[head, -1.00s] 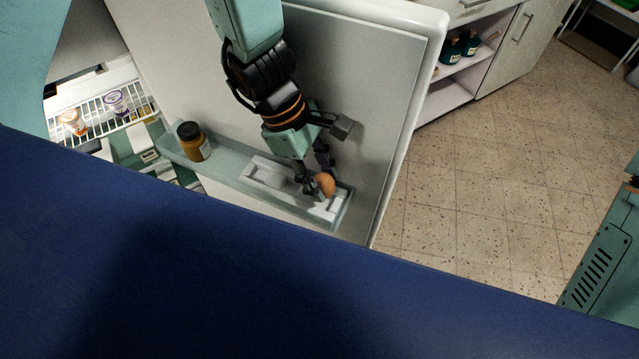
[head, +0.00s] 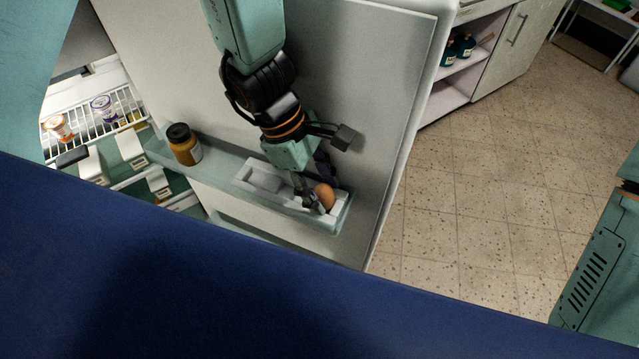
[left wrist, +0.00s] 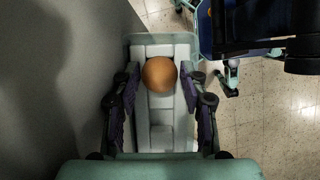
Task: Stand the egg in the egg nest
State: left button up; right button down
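The brown egg (head: 325,196) is at the right end of the white egg nest (head: 262,178) in the fridge door shelf. In the left wrist view the egg (left wrist: 159,74) appears over the far part of the nest (left wrist: 160,132). My left gripper (head: 317,183) reaches down over the nest. In the left wrist view its fingers (left wrist: 160,76) stand on both sides of the egg, with narrow gaps showing. The egg's underside is hidden, so I cannot tell how deep it sits. My right gripper is not in view.
A brown jar with a dark lid (head: 184,145) stands on the same door shelf (head: 222,158), left of the nest. The open fridge door (head: 365,75) rises behind the gripper. Fridge racks with cups (head: 103,107) are at left. Speckled floor (head: 480,190) is clear at right.

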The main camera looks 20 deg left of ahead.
pick_arm(q)
jog(key=shift+w, duration=0.1)
jog(key=shift+s+r, duration=0.2)
jog(key=shift+s, duration=0.05)
jog(key=shift+r+p, duration=0.3)
jog(key=p+v, duration=0.6)
jog(key=v, duration=0.5)
jog(key=shift+a+r, duration=0.25)
jog(key=shift+r, duration=0.1)
jog(key=shift+w, duration=0.15)
